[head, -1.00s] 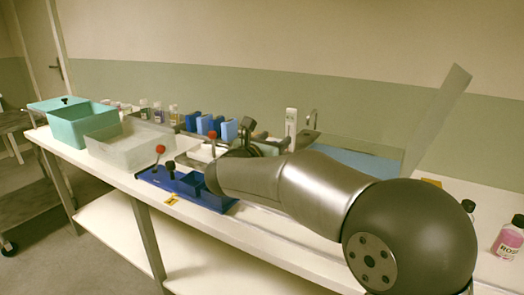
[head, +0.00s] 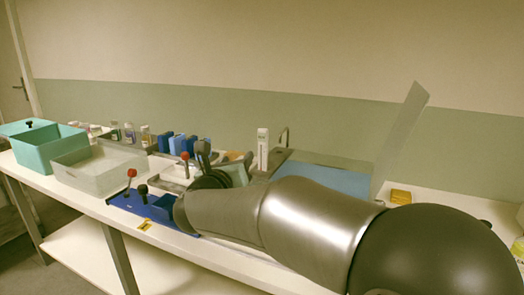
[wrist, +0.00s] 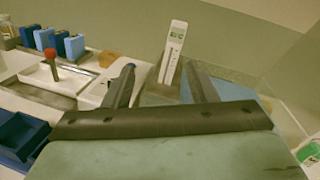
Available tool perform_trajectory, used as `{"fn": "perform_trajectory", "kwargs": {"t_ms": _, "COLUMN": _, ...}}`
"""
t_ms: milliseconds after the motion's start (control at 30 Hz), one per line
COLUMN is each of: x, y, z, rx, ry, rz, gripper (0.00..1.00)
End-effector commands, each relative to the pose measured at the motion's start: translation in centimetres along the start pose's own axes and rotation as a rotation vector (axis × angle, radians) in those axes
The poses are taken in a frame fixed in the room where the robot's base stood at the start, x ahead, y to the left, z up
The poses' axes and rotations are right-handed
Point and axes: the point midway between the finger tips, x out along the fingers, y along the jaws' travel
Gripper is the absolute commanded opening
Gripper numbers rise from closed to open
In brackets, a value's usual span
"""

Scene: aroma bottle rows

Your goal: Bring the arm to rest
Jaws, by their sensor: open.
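My gripper (wrist: 160,85) shows in the wrist view with its two fingers spread apart and nothing between them. Behind the gap stands a white upright device with a small display (wrist: 173,45). In the head view my arm reaches from the lower right toward the middle of the bench, and the gripper is largely hidden behind my arm's own links. The white device (head: 263,148) also shows there, behind my arm.
A blue tray (head: 150,205) with a red-knobbed lever stands left of my arm. Blue blocks (head: 178,145), a pale bin (head: 98,170) and a teal box (head: 45,148) lie further left. A clear upright panel (head: 402,135) rises at right, beside a blue-topped basin (head: 330,177).

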Motion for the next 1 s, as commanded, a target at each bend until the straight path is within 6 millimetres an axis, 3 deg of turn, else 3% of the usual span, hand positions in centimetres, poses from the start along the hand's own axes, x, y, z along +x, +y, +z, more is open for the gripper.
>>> {"fn": "perform_trajectory", "kwargs": {"t_ms": 33, "x": 0.3, "y": -1.4, "z": 2.1, "rx": -0.156, "ry": -0.021, "rz": 0.075, "gripper": 0.52}}
{"fn": "perform_trajectory", "kwargs": {"t_ms": 167, "x": -0.5, "y": -3.3, "z": 2.2, "rx": -0.689, "ry": -0.075, "rz": 0.337, "gripper": 0.52}}
{"fn": "perform_trajectory", "kwargs": {"t_ms": 267, "x": -2.8, "y": -5.5, "z": -0.2, "rx": -1.113, "ry": -0.114, "rz": 0.56, "gripper": 0.52}}
{"fn": "perform_trajectory", "kwargs": {"t_ms": 367, "x": -6.4, "y": -9.0, "z": -3.8, "rx": -1.507, "ry": -0.155, "rz": 0.817, "gripper": 0.52}}
{"fn": "perform_trajectory", "kwargs": {"t_ms": 500, "x": -13.3, "y": -15.2, "z": -9.5, "rx": -1.926, "ry": -0.236, "rz": 1.234, "gripper": 0.52}}
{"fn": "perform_trajectory", "kwargs": {"t_ms": 700, "x": -22.5, "y": -23.0, "z": -14.2, "rx": -2.165, "ry": -0.396, "rz": 1.765, "gripper": 0.52}}
{"fn": "perform_trajectory", "kwargs": {"t_ms": 800, "x": -25.6, "y": -25.4, "z": -15.3, "rx": -2.185, "ry": -0.467, "rz": 1.945, "gripper": 0.52}}
{"fn": "perform_trajectory", "kwargs": {"t_ms": 1000, "x": -28.0, "y": -27.1, "z": -16.1, "rx": -2.181, "ry": -0.533, "rz": 2.083, "gripper": 0.52}}
